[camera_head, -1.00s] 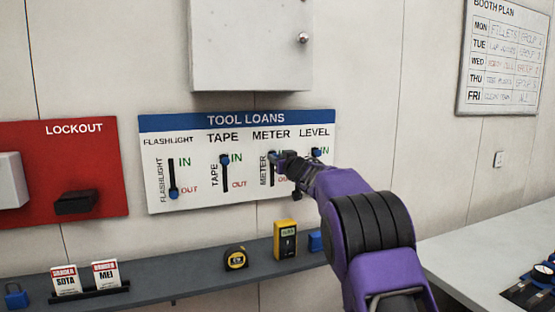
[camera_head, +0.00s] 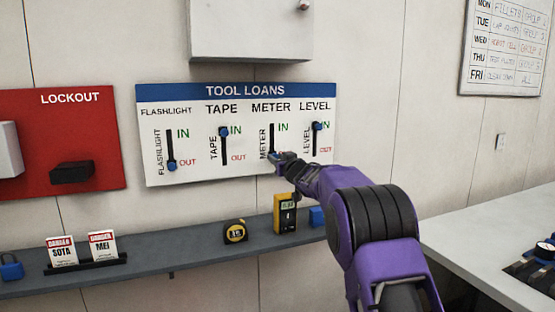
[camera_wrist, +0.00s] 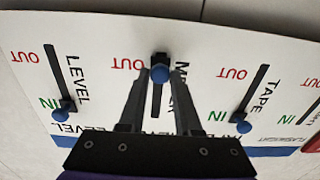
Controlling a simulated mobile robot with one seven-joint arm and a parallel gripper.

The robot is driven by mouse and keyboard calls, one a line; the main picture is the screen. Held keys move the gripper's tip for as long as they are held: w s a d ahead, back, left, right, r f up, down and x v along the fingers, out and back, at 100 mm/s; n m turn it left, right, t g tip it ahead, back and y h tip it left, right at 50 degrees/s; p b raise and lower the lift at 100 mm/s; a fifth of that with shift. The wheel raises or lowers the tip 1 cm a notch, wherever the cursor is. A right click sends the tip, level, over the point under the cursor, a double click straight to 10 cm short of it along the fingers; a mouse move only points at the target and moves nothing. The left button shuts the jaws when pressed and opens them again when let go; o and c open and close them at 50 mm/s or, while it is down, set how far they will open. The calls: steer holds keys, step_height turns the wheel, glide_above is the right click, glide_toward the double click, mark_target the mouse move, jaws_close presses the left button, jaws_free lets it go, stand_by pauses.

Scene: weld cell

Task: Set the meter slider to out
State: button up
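The tool loans board (camera_head: 150,175) has a blue-knobbed slider in each labelled slot. My gripper (camera_head: 284,158) is at the lower end of the METER slot and covers that slider and its OUT label in the head view. In the wrist view, which is upside down, the blue meter slider knob (camera_wrist: 160,73) is at the OUT end of its slot, beside the OUT label. My gripper (camera_wrist: 161,84) has a finger on each side of this knob, closed in around it. Any small gap at the fingertips is hard to make out.
The tape slider (camera_head: 223,131) and level slider (camera_head: 317,126) are at IN; the flashlight slider (camera_head: 171,165) is at OUT. Below, a grey shelf (camera_head: 190,262) holds a tape measure (camera_head: 235,232) and a yellow meter (camera_head: 285,214). A cabinet (camera_head: 250,30) hangs above.

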steer(key=o, duration=0.4)
steer(key=shift+f, duration=0.3)
steer(key=shift+r, duration=0.1)
steer(key=shift+s, duration=0.1)
steer(key=b+v, duration=0.2)
steer(key=v, duration=1.5)
steer(key=shift+d+r, duration=0.1)
